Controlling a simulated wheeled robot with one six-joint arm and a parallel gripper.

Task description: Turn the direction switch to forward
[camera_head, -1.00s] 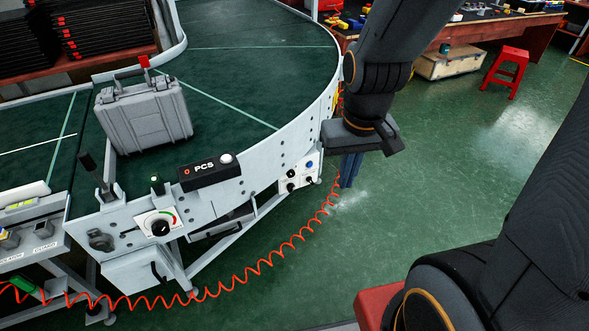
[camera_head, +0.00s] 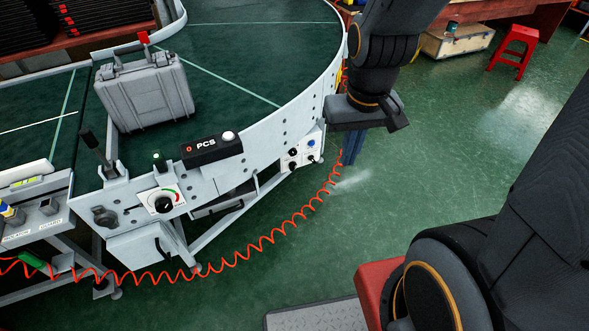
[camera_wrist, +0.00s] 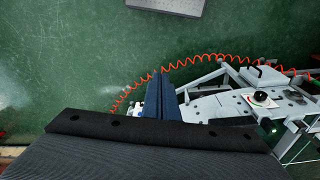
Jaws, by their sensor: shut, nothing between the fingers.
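A small white control panel (camera_head: 302,150) sits on the outer side of the curved conveyor, with a blue button and black knobs; I cannot read which is the direction switch. A larger black rotary knob (camera_head: 164,204) sits on a white dial with a red and green arc, further left, and also shows in the wrist view (camera_wrist: 262,97). My gripper (camera_head: 350,150) points down just right of the small panel, apart from it. Its dark blue fingers are together and empty in the wrist view (camera_wrist: 160,98). They partly hide the small panel there.
A grey case (camera_head: 147,94) stands on the green conveyor belt (camera_head: 235,70). A black PCS box (camera_head: 212,150) is on the conveyor's edge. A coiled red cable (camera_head: 262,243) runs along the front. A metal plate (camera_head: 315,314) lies in front; the green floor on the right is mostly clear.

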